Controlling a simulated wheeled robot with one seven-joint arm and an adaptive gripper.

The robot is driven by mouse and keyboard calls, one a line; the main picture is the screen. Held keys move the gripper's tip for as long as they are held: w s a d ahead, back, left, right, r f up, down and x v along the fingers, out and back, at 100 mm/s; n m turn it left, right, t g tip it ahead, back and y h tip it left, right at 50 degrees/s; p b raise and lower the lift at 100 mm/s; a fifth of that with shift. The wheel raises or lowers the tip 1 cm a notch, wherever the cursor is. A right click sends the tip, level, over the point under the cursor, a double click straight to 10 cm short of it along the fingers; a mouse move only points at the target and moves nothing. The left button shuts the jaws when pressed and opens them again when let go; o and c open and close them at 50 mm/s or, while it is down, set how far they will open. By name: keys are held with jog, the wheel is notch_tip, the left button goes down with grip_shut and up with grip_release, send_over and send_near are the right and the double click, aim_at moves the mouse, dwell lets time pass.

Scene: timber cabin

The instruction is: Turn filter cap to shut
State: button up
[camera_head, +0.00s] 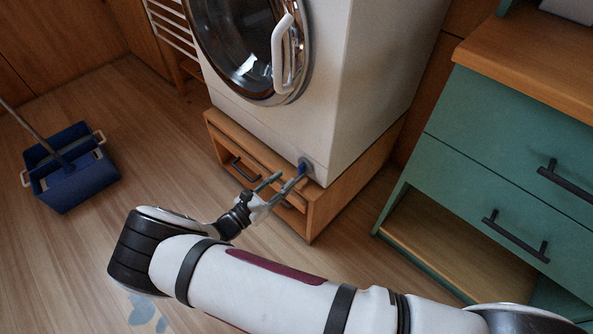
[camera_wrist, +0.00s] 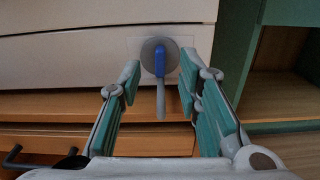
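The filter cap (camera_wrist: 151,48) is a grey disc with a blue grip on the lower front of the white washing machine (camera_head: 368,75). A grey bar hangs straight down below the blue grip in the wrist view. The cap also shows small at the machine's lower corner in the head view (camera_head: 305,165). My gripper (camera_wrist: 159,82) is open, with its two green-padded fingers left and right of the cap's lower part. I cannot tell whether either finger touches it. In the head view my gripper (camera_head: 283,183) reaches toward the cap and partly hides the front below it.
The machine stands on a wooden plinth (camera_head: 325,213) with dark-handled drawers. A green cabinet (camera_head: 475,150) stands close on the right. A blue mop bucket (camera_head: 80,188) is on the floor at the left. The floor between bucket and plinth is clear.

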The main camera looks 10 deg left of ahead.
aim_at(299, 168)
jog(key=shift+b+x, duration=0.5)
jog(key=shift+x, duration=2.7)
grip_shut()
